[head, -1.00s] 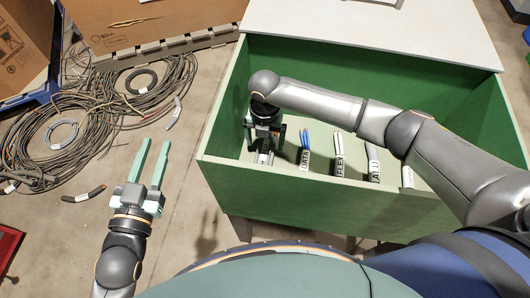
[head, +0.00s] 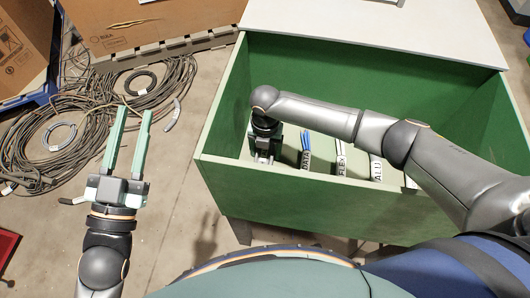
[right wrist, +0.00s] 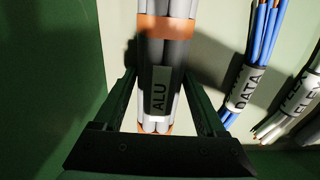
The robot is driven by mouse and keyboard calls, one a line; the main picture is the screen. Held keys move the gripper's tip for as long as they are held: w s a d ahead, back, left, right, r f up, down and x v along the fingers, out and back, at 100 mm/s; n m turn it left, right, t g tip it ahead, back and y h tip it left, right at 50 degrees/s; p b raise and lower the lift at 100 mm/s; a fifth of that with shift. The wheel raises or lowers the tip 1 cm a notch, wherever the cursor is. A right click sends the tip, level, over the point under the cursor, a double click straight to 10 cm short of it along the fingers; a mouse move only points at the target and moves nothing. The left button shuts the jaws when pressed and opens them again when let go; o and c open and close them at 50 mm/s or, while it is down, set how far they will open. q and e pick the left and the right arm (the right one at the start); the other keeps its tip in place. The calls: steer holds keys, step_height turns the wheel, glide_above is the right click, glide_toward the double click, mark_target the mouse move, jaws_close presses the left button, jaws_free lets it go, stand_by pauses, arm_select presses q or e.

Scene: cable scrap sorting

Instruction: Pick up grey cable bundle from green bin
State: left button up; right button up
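The grey cable bundle (right wrist: 168,52) shows in the right wrist view, with an orange band and an ALU label. It lies between the two fingers of my right gripper (right wrist: 160,74), one on each side. The fingers look open around it; firm contact is not visible. In the head view my right gripper (head: 264,155) is down inside the green bin (head: 300,180) at its left end, and the arm and hand mostly hide the bundle there. My left gripper (head: 134,111) is open and empty above the floor, left of the bin.
Inside the bin, a blue bundle labelled DATA (head: 305,150) stands just right of my right gripper, with FLEX (head: 340,165) and ALU (head: 376,170) bundles farther right. The bin's left wall is close. Coiled cables (head: 65,125) lie on the floor at left.

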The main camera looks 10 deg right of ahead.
jaws_close()
stand_by(0.3)
stand_by(0.3)
